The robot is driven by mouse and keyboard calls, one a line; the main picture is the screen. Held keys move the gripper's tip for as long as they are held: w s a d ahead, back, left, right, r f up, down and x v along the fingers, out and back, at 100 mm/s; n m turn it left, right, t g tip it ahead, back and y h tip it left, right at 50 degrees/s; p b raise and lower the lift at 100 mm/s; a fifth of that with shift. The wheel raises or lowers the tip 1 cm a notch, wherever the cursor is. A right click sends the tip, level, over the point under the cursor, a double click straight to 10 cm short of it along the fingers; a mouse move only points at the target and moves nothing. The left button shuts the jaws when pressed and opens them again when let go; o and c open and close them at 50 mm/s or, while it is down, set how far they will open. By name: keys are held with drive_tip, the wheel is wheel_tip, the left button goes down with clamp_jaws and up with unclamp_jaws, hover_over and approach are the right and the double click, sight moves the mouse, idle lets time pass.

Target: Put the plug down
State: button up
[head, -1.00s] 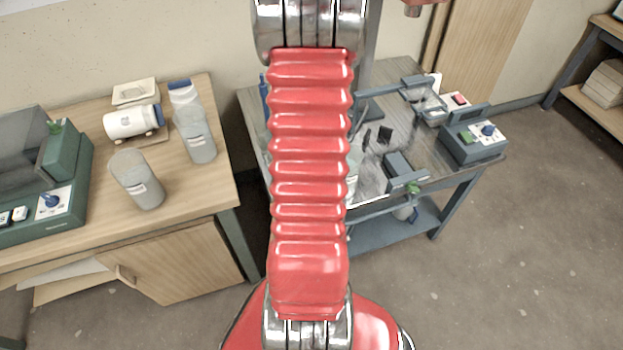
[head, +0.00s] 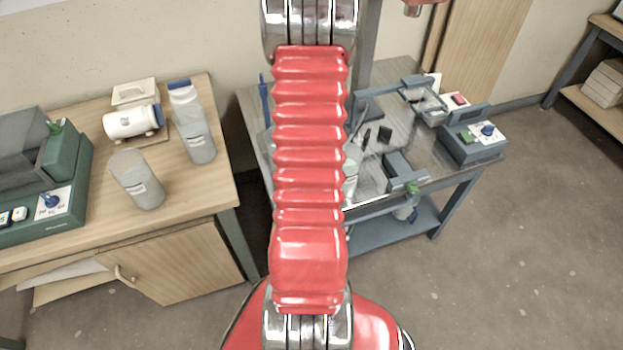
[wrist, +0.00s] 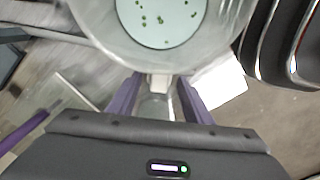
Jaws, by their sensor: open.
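My gripper (wrist: 160,84) shows in the wrist view with two purple fingers set apart, so it is open. A small pale piece (wrist: 158,82) shows between the fingertips, just below a bucket's rim. I cannot tell whether it is the plug, or whether it touches the fingers. The clear-walled bucket (wrist: 98,22) is close beyond the fingertips and holds pale blue glaze with green specks. In the head view my red arm hides the gripper and the spot it works at.
A grey bench (head: 432,172) with a control box (head: 474,150) stands right of my arm. A wooden bench (head: 88,228) at left carries grey containers (head: 137,180) and a white cylinder (head: 130,122). Open floor (head: 530,240) lies at the right.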

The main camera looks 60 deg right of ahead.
drive_tip(key=shift+c, duration=0.3)
clamp_jaws()
idle(0.6)
wheel_tip(320, 180, up, 18)
idle(0.8)
idle(0.4)
